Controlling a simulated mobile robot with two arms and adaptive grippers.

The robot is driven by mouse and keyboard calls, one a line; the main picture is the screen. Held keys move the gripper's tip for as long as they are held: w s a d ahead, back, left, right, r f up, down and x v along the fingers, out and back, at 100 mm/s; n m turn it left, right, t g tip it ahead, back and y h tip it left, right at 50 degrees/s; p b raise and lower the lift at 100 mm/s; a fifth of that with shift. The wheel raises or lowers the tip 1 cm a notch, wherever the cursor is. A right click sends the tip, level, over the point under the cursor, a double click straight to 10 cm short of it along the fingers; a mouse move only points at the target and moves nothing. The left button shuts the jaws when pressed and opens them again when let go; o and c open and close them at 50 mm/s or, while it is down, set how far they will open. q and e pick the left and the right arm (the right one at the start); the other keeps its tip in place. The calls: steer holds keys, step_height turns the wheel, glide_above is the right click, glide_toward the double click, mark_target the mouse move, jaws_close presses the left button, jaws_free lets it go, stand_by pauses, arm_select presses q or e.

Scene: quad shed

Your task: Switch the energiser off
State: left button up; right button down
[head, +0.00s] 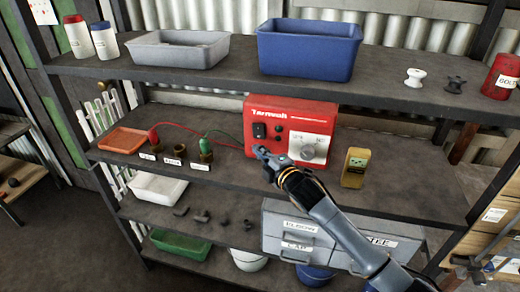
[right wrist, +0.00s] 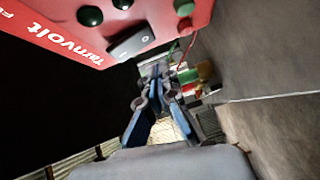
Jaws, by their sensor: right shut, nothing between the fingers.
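The red energiser (head: 262,106), marked Tarnvolt, stands on the middle shelf. My right gripper (head: 259,152) is shut and empty, just in front of the energiser's lower left, below the switch. In the right wrist view the energiser (right wrist: 85,28) fills the top, and the rocker (right wrist: 131,40) with its I and O marks lies just above my blue fingers (right wrist: 158,78). I cannot tell which side of the rocker is pressed, or whether the fingertips touch the box. My left gripper is out of view.
Red and green leads run left from the energiser to clips at small labelled pots (head: 206,152). A yellow meter (head: 354,167) stands to the right and an orange tray (head: 122,140) to the left. The upper shelf (head: 235,78) overhangs the energiser.

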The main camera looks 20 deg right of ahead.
steer(key=s, duration=0.1)
steer(key=s+f, duration=0.1)
steer(key=s, duration=0.1)
steer(key=s+d+b, duration=0.1)
steer(key=shift+s+d+f, duration=0.1)
steer(key=shift+s+f, duration=0.15)
steer(key=shift+f, duration=0.05)
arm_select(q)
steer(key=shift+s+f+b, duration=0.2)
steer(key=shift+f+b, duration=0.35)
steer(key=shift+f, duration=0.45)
arm_select(e)
steer(key=v, duration=0.5)
steer(key=shift+s+f, duration=0.15)
steer(key=shift+f, duration=0.15)
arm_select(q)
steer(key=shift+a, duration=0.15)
